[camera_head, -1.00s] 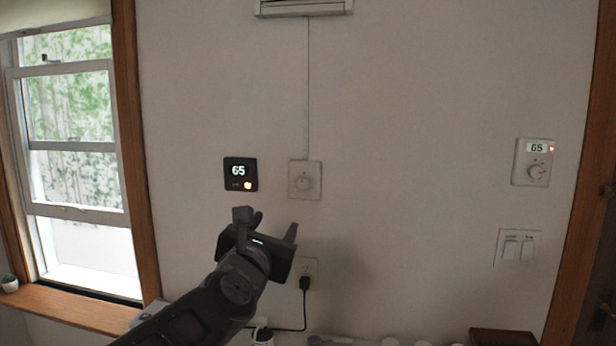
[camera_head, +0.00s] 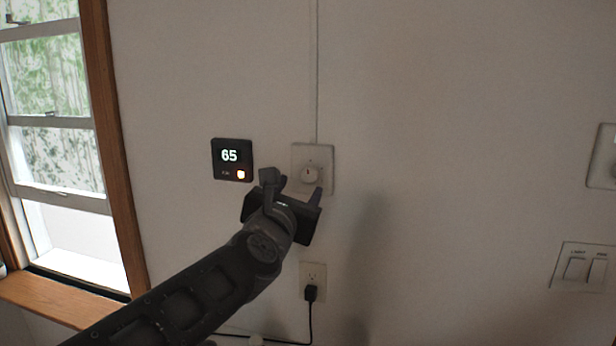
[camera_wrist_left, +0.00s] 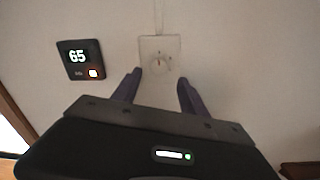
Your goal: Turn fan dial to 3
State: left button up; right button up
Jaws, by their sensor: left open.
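The fan dial (camera_head: 310,174) is a small round white knob on a square white wall plate (camera_head: 326,156), with a cable channel running up from it. In the left wrist view the dial (camera_wrist_left: 158,64) shows just beyond my fingers, with a dark mark near its upper middle. My left gripper (camera_head: 298,188) is open and empty, just below and in front of the plate. In the left wrist view its two dark purple fingers (camera_wrist_left: 158,88) point up at the wall, one on each side below the dial, apart from it. The dial's numbers are too small to read. My right gripper is not in view.
A black thermostat (camera_head: 232,160) reading 65 is on the wall left of the dial. An outlet (camera_head: 313,276) with a black plug is below. A double switch plate (camera_head: 584,268) and a white wall control (camera_head: 602,157) are at the right. A window with a wooden frame (camera_head: 112,150) is at the left.

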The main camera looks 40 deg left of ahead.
aim_at(309, 175)
pick_arm(q)
jog(key=p+x, duration=0.1)
jog(key=x, duration=0.6)
jog(key=shift+w+a+p, duration=0.15)
jog(key=shift+w+p, duration=0.2)
jog(key=shift+w, duration=0.05)
jog(key=shift+c, duration=0.4)
grip_shut()
